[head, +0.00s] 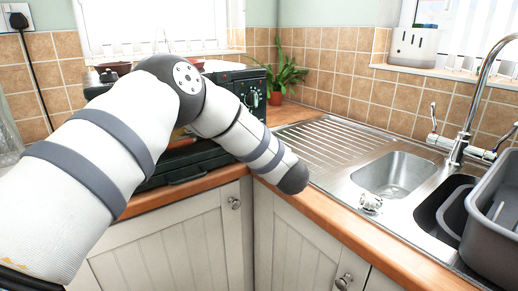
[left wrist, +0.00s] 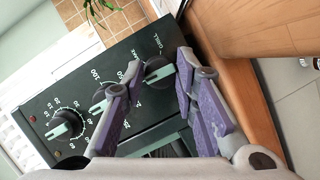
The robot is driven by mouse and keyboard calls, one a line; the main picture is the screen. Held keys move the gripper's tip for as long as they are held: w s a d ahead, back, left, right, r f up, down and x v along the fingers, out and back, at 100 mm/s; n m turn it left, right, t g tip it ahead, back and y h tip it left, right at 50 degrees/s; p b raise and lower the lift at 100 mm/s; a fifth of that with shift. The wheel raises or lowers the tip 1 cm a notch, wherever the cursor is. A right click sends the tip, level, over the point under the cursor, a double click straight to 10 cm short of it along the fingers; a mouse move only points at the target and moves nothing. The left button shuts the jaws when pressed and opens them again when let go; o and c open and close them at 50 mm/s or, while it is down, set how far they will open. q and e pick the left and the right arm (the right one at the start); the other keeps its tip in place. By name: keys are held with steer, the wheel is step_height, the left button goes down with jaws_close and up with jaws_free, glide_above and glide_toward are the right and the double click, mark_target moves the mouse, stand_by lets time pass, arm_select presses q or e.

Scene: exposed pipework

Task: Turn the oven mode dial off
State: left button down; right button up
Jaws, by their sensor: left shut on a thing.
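The oven mode dial (left wrist: 158,70) is a black knob with a grey pointer bar, beside the printed words "GRILL" and "BAKE" in the left wrist view. My left gripper (left wrist: 161,63) has purple-padded fingers on either side of it and is shut on it. The left finger covers part of the middle dial (left wrist: 98,107). A third dial (left wrist: 66,125) is clear of the gripper. In the head view the black countertop oven (head: 247,75) is partly behind my left arm, and the left gripper is hidden. My right gripper is in neither view.
The steel sink (head: 395,175) with a tap (head: 465,135) and a grey tub (head: 497,220) lies to the right. A potted plant (head: 285,78) stands in the corner behind the oven. White cupboards (head: 175,240) are below the wooden worktop (head: 345,225).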

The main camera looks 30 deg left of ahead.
arm_select(q)
steer(key=shift+f+n, duration=0.1)
steer(key=shift+n, duration=0.2)
stand_by(0.4)
steer(key=c, duration=1.3)
jaws_free()
steer(key=v, duration=1.2)
steer(key=shift+s+f, duration=0.1)
steer(key=shift+a, duration=0.1)
